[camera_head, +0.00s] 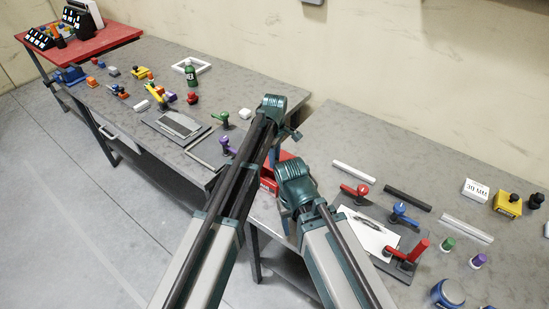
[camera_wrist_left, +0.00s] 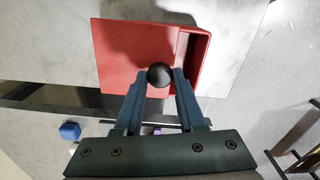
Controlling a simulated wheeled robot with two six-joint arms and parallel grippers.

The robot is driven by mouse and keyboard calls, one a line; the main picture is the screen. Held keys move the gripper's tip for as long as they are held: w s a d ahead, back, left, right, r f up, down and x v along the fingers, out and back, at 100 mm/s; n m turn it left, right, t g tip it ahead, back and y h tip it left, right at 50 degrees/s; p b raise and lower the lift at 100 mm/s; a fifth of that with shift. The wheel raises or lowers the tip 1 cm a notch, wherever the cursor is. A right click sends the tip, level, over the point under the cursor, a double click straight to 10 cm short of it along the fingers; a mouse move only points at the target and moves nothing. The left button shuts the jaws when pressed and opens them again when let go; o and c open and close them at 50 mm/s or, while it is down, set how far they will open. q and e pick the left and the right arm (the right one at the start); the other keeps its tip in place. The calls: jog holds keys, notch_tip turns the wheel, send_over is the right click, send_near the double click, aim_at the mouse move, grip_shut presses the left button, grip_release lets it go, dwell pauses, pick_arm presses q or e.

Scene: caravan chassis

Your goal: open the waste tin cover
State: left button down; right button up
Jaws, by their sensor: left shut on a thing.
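The red waste tin (camera_wrist_left: 196,80) stands on the grey bench and shows from above in the left wrist view. Its flat red cover (camera_wrist_left: 125,55) lies over the left and middle part, and a dark gap shows at the right end. My left gripper (camera_wrist_left: 160,77) is shut on the round black knob (camera_wrist_left: 160,73) near the cover's front edge. In the head view the red tin (camera_head: 267,185) is mostly hidden behind my arms.
Left of my arms, the bench holds a grey plate (camera_head: 180,124), a green can (camera_head: 191,75) and small coloured parts. On the right are a white board (camera_head: 368,230), bars and a yellow block (camera_head: 507,204). A blue block (camera_wrist_left: 70,131) shows low in the left wrist view.

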aim_at(282, 160)
pick_arm(q)
jog(key=w+d, duration=0.1)
jog(key=w, duration=0.1)
jog(key=w+d, duration=0.2)
jog(key=shift+s+a, duration=0.1)
jog(key=c, duration=0.5)
grip_release()
jog(key=shift+r, duration=0.2)
notch_tip(282, 160, up, 14)
jog(key=p, duration=1.4)
jog(key=shift+f, duration=0.25)
